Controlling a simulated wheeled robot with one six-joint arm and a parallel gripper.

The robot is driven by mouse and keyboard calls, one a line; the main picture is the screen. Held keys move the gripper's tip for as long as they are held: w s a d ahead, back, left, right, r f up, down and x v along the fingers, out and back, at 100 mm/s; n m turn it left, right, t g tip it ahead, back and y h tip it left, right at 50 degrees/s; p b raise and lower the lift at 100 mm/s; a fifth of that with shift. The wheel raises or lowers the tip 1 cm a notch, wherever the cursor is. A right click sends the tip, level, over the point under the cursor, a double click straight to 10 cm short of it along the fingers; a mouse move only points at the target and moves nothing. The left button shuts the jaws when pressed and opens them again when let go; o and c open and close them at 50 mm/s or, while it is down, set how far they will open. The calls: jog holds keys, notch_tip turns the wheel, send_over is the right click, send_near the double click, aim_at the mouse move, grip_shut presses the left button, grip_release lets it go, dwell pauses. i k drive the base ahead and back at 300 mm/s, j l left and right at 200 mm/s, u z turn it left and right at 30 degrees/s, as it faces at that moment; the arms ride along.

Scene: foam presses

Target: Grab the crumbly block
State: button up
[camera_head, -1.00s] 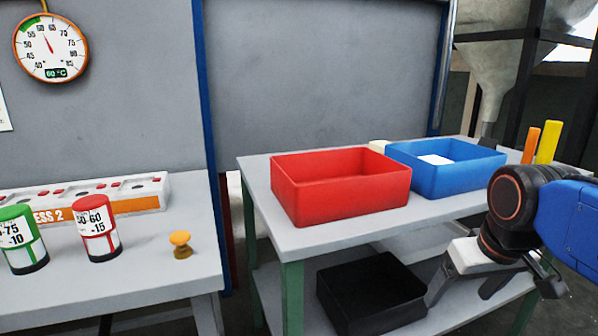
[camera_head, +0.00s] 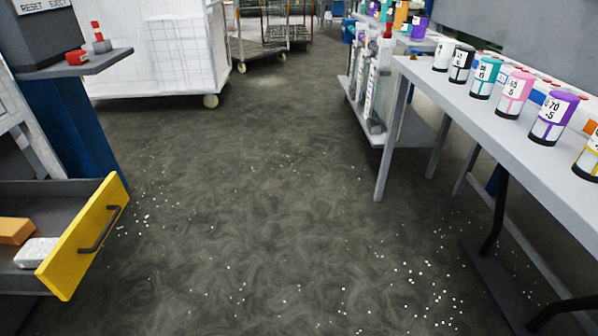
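A white, rough-surfaced block (camera_head: 37,252) lies in an open drawer at the lower left. It looks like the crumbly block, with loose white bits scattered on the floor nearby. An orange block (camera_head: 15,231) lies just behind it in the same drawer. The drawer has a yellow front (camera_head: 84,240) with a dark handle. My gripper is not in view now.
The dark floor (camera_head: 240,190) is open through the middle, strewn with white crumbs. A grey bench (camera_head: 535,140) with several coloured canisters runs along the right. A white bin (camera_head: 150,55) and wire cart (camera_head: 262,30) stand at the back.

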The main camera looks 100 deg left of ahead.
aim_at(34, 253)
jog(key=u, duration=4.85)
jog(key=i+u, duration=0.45)
